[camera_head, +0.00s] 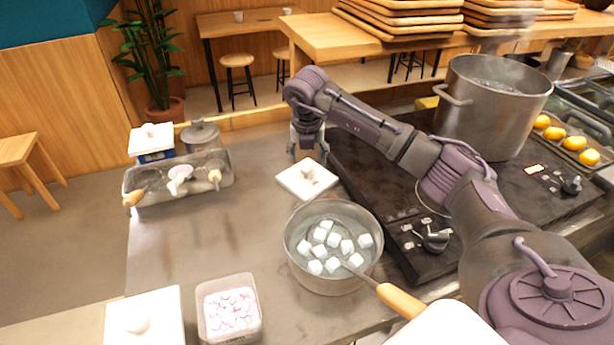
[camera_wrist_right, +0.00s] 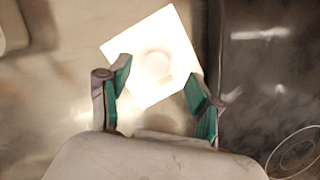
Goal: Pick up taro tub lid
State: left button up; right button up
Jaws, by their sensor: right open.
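A white square lid with a round knob (camera_head: 308,179) lies flat on the steel counter, left of the black stove. My right gripper (camera_head: 307,150) is just behind and above this lid, pointing down. In the right wrist view the same lid (camera_wrist_right: 152,38) shows bright between and beyond the open fingers (camera_wrist_right: 158,80), which hold nothing. A second white square lid (camera_head: 143,318) lies at the lower left, next to an open clear tub (camera_head: 230,308) of pale pink-purple pieces. I cannot tell from labels which lid is the taro one. My left gripper is out of view.
A steel pan (camera_head: 333,280) with white cubes and a wooden handle stands in front of the lid. A large steaming pot (camera_head: 490,105) stands on the stove. A rack with scoops (camera_head: 180,178) and a blue lidded tub (camera_head: 152,143) stand at left. The mid-left counter is clear.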

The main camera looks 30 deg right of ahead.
aim_at(307, 168)
jog(key=shift+a+p+x, duration=0.15)
jog(key=shift+p+x, duration=0.2)
jog(key=shift+x, duration=1.05)
jog(key=shift+a+p+x, duration=0.15)
jog(key=shift+p+x, duration=0.15)
jog(key=shift+x, duration=1.1)
jog(key=shift+s, duration=0.15)
jog(key=c, duration=1.2)
